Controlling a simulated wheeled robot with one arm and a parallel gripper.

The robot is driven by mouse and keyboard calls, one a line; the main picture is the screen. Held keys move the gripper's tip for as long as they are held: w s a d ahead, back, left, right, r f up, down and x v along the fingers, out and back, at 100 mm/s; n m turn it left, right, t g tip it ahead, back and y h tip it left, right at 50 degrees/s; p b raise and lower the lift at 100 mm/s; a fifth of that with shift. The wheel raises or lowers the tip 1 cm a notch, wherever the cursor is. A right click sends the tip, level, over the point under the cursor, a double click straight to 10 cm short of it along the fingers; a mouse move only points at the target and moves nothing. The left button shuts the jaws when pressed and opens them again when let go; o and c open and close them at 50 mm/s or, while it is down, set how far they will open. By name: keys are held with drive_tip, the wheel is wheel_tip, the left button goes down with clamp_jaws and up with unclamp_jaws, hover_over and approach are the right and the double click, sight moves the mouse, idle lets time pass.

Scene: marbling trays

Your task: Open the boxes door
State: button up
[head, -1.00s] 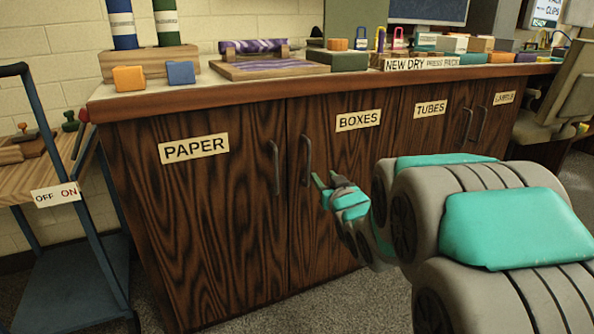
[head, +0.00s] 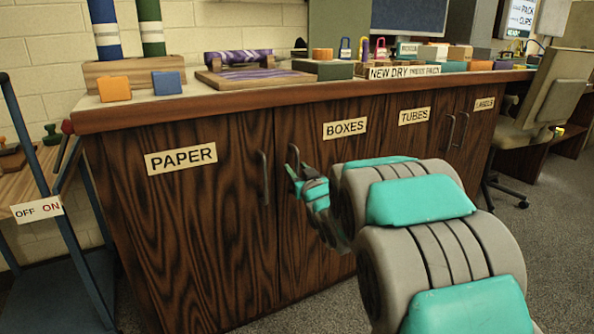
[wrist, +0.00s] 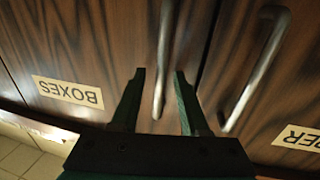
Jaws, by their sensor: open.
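The BOXES door (head: 330,200) is dark striped wood with a BOXES label, and it is shut. Its vertical metal handle (head: 293,154) is at the door's left edge, partly hidden by my gripper (head: 297,172). My gripper is open. In the wrist view, which is upside down, the BOXES handle (wrist: 166,40) runs between the two dark fingers of my gripper (wrist: 160,75), with gaps to both fingers. The BOXES label (wrist: 68,92) shows at the left there. I cannot tell how deep the handle sits between the fingers.
The PAPER door (head: 190,230) is shut, its handle (head: 265,178) close beside the BOXES handle. The TUBES door (head: 410,140) is to the right. The counter (head: 220,112) holds trays and blocks above. A blue-framed cart (head: 70,250) stands at the left.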

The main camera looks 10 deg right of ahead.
drive_tip(key=shift+w, duration=0.15)
clamp_jaws()
idle(1.4)
